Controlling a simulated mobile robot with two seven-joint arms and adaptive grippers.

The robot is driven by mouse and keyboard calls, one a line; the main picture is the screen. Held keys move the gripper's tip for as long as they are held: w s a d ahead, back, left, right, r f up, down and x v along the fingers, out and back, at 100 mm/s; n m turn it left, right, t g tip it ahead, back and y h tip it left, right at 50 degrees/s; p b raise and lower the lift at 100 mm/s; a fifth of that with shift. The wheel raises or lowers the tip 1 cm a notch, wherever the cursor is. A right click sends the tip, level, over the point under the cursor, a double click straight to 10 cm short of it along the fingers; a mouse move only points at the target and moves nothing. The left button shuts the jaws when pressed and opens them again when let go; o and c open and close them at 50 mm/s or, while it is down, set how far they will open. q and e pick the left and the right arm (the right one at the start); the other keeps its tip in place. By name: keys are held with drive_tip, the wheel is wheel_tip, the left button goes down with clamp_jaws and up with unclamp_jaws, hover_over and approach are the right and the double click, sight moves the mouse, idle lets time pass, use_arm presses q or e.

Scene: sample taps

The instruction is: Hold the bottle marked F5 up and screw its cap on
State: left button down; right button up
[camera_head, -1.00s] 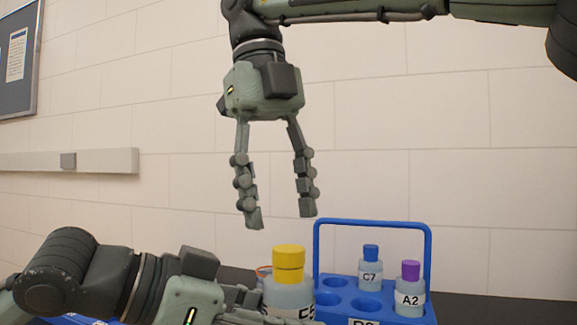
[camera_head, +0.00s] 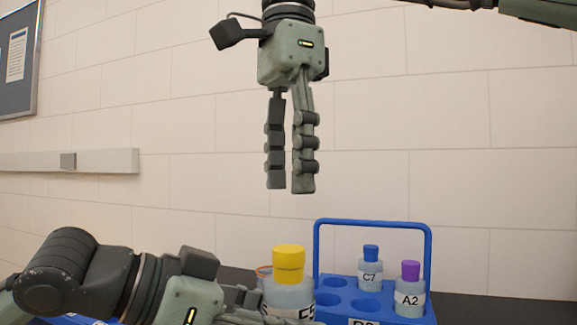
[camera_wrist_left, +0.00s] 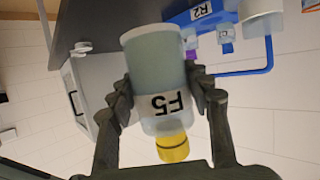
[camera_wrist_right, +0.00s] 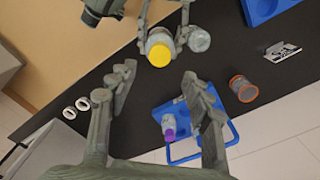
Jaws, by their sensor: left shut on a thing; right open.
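The F5 bottle (camera_head: 291,296) is clear with pale contents and a label, and a yellow cap (camera_head: 289,264) sits on its mouth. How tightly the cap is screwed cannot be told. My left gripper (camera_wrist_left: 163,92) is shut around the bottle's body; the left wrist view shows the bottle (camera_wrist_left: 153,60) with its F5 label upside down and the yellow cap (camera_wrist_left: 172,148). My right gripper (camera_head: 290,188) is open and empty, pointing down above the cap and apart from it. In the right wrist view the yellow cap (camera_wrist_right: 159,52) lies beyond the open fingers.
A blue rack (camera_head: 428,262) behind and right of the bottle holds a blue-capped C7 bottle (camera_head: 370,270) and a purple-capped A2 bottle (camera_head: 409,296). An orange-rimmed jar (camera_wrist_right: 243,88) and two white rings (camera_wrist_right: 76,108) stand on the dark table. Space above the cap is clear.

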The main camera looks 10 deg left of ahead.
sight(289, 248)
drive_tip(key=shift+f, duration=4)
clamp_jaws()
drive_tip(key=m, duration=1.4)
drive_tip(key=shift+m, duration=0.4)
drive_tip(key=shift+o, duration=0.6)
unclamp_jaws()
